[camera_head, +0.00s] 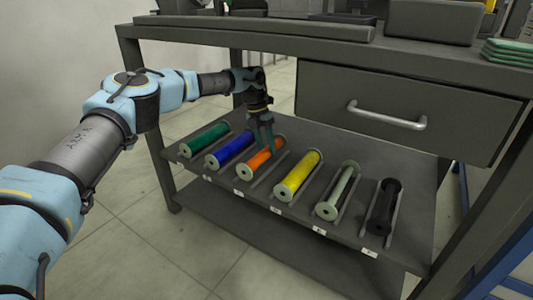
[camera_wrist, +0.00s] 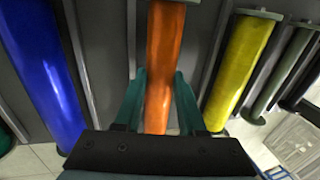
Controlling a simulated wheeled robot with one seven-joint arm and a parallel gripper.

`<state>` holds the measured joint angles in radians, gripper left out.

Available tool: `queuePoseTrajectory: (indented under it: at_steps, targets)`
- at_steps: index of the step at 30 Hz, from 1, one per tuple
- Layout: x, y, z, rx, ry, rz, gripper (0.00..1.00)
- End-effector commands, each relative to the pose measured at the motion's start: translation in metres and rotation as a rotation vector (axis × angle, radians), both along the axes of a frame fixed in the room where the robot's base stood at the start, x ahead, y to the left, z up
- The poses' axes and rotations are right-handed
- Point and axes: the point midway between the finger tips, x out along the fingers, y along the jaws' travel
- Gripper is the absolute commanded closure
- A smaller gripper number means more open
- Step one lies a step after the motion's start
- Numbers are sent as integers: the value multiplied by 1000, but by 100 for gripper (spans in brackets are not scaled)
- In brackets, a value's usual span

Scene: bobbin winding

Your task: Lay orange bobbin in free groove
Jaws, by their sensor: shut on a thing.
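The orange bobbin (camera_head: 259,161) is between the blue and yellow bobbins, lined up with them over the third groove from the left on the shelf. It also shows in the wrist view (camera_wrist: 165,50), running lengthwise between the green fingers. My gripper (camera_head: 264,141) reaches down from above and is shut on the orange bobbin around its middle. In the wrist view my gripper (camera_wrist: 158,95) has one finger on each side of the barrel. Whether the bobbin rests on the groove or sits slightly above it, I cannot tell.
The shelf (camera_head: 340,240) also holds green (camera_head: 205,138), blue (camera_head: 231,149), yellow (camera_head: 300,174), pale grey-green (camera_head: 338,190) and black (camera_head: 385,207) bobbins, each in its groove. Neighbours sit close on both sides. A drawer (camera_head: 400,110) hangs above the shelf's right part.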

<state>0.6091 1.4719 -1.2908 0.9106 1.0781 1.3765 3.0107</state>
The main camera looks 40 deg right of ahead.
Motion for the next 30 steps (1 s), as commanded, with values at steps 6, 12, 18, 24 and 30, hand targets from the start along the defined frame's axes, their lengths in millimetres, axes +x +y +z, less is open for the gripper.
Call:
queuePoseTrajectory:
  at_steps: [6, 12, 18, 24, 30]
  targets:
    - [0, 0, -14, -1, 0, 0, 100]
    - [0, 0, -16, -1, 0, 0, 100]
    - [0, 0, -16, 0, 0, 0, 44]
    - [0, 0, -16, 0, 0, 0, 31]
    - [0, 0, -15, 0, -1, 1, 31]
